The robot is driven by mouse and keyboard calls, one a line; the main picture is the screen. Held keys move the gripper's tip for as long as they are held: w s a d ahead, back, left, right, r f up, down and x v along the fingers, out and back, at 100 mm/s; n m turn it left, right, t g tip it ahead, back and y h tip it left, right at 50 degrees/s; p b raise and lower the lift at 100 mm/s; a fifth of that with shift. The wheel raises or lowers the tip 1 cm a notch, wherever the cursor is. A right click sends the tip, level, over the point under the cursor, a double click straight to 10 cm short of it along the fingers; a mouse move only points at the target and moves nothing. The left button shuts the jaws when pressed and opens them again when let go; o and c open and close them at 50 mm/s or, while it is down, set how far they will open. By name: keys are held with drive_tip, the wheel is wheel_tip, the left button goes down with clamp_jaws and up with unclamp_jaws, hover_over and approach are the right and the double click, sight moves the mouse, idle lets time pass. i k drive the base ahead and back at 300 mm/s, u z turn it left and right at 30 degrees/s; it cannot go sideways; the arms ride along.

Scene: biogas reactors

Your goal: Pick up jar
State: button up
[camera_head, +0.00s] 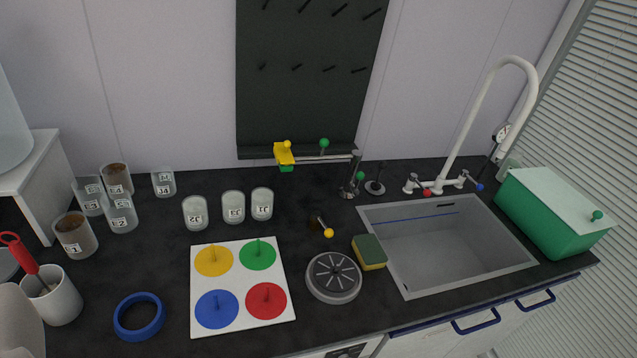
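Several small clear glass jars with white labels stand upright on the black countertop. The labels read J2 on the left jar (195,212), J3 on the middle jar (233,206) and J1 on the right jar (262,204). These three stand in a row behind the white board. Another jar, J4 (164,182), stands farther back to the left. They look empty or pale inside. My gripper is not visible in this view, so its distance from the jars and its state do not show.
Left stand larger labelled beakers, including brown-filled E1 (74,236) and clear E2 (121,213). A white board (237,286) with coloured knobbed discs lies in front. A blue ring (139,316), drain strainer (334,277), sponge (369,252), sink (440,247) and green box (548,213) are around.

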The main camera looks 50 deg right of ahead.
sight(261, 198)
drive_tip(key=z, duration=0.55)
drive_tip(key=i, duration=0.9)
drive_tip(key=z, duration=0.65)
drive_tip(key=k, duration=0.7)
drive_tip(key=z, duration=0.2)
drive_tip(key=i, duration=0.8)
drive_tip(key=u, duration=0.1)
